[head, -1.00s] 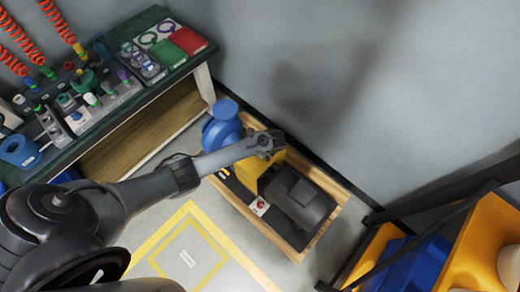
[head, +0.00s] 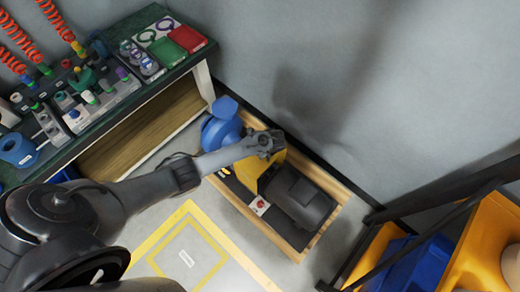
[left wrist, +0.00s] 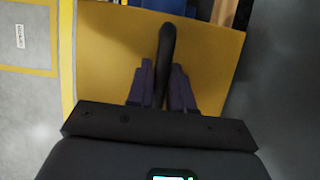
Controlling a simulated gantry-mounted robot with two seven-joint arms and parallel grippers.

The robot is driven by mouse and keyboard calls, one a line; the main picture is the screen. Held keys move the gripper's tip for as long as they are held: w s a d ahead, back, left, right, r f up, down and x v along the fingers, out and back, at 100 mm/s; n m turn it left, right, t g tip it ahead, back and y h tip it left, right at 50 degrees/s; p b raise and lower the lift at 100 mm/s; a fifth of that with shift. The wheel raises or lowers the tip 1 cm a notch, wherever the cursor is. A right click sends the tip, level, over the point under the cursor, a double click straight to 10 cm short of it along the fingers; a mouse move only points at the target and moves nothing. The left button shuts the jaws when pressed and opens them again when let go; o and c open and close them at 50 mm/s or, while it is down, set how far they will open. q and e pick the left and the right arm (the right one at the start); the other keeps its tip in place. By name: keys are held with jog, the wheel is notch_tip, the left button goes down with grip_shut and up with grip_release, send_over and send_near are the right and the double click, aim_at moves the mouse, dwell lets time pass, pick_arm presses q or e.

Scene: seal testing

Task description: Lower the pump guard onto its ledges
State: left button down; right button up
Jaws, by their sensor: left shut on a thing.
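The yellow pump guard (head: 247,172) is at the middle of the pump unit in the head view, between the blue pump (head: 222,125) and the dark motor (head: 297,195). In the left wrist view the guard's yellow top (left wrist: 205,60) fills the middle, with a black bar handle (left wrist: 165,55) on it. My left gripper (head: 270,145) is over the guard, and its fingers (left wrist: 162,85) are shut on the handle from both sides. The ledges are hidden below the guard, and I cannot tell whether it touches them. My right gripper is not in view.
The unit stands on a wooden base (head: 297,252) beside the grey wall. A workbench (head: 130,95) with a red tray (head: 187,39) and a green tray (head: 167,53) is at upper left. A rack with yellow and blue bins (head: 423,264) is at lower right. Yellow floor marking (head: 215,235) lies in front.

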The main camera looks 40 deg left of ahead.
pick_arm(q)
jog(key=shift+f+b, duration=0.7)
jog(key=shift+f, duration=0.2)
dwell(0.7)
jog(key=c, duration=0.9)
grip_release()
jog(key=shift+a, duration=0.1)
notch_tip(320, 180, up, 9)
jog(key=p, duration=0.9)
